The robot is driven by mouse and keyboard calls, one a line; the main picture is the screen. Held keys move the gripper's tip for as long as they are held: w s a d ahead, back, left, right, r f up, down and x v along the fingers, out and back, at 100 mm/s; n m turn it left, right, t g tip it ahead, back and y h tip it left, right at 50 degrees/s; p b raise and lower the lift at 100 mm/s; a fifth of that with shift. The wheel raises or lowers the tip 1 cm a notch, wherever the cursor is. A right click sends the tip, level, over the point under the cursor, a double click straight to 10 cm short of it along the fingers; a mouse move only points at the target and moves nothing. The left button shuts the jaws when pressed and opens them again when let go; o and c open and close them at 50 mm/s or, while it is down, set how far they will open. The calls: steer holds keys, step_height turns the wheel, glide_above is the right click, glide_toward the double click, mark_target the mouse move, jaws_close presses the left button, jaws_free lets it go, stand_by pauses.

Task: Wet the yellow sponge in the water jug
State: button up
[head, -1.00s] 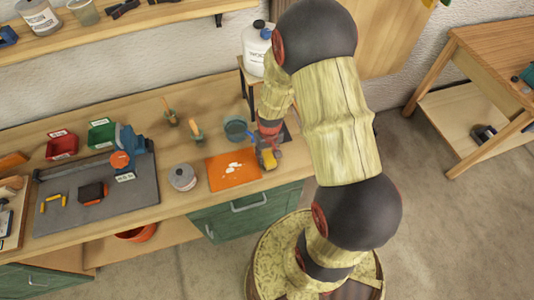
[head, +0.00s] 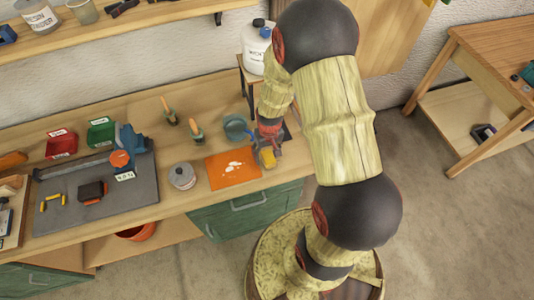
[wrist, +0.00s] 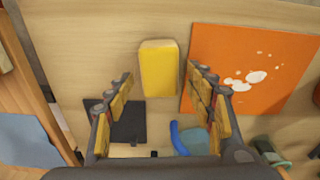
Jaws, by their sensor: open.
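The yellow sponge (wrist: 158,70) is a small block lying on the workbench beside the orange sheet. In the head view the sponge (head: 269,163) shows at the bench's front edge, just beyond my gripper. My gripper (wrist: 162,84) is open and empty, its two padded fingers spread apart, with the sponge lined up between and beyond the tips. The water jug (head: 235,127), a teal round vessel, stands behind the orange sheet. In the wrist view part of the jug (wrist: 192,142) with a blue handle shows low behind my fingers; the rest is hidden by my gripper.
An orange sheet (head: 226,177) with white blotches lies next to the sponge. A lidded tin (head: 182,176) and two wooden-handled brushes in holders (head: 196,133) stand to the left. A dark flat pad (wrist: 128,122) lies near the jug. A large white bottle (head: 257,50) stands on a raised stand behind.

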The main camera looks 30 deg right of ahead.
step_height(320, 180, up, 12)
steer(key=shift+s+f, duration=0.15)
steer(key=shift+s, duration=0.3)
steer(key=s+a+r+n+t+b, duration=0.1)
steer(key=s+a+r+b, duration=0.3)
steer(key=r, duration=0.5)
steer(key=s+a+r+n+t+b, duration=0.1)
steer(key=s+a+r+t+b, duration=0.2)
steer(key=s+a+r, duration=0.5)
steer(key=shift+s+r+t+b, duration=0.25)
steer(key=shift+r+t+b, duration=0.15)
steer(key=shift+r, duration=0.55)
steer(key=shift+a, duration=0.1)
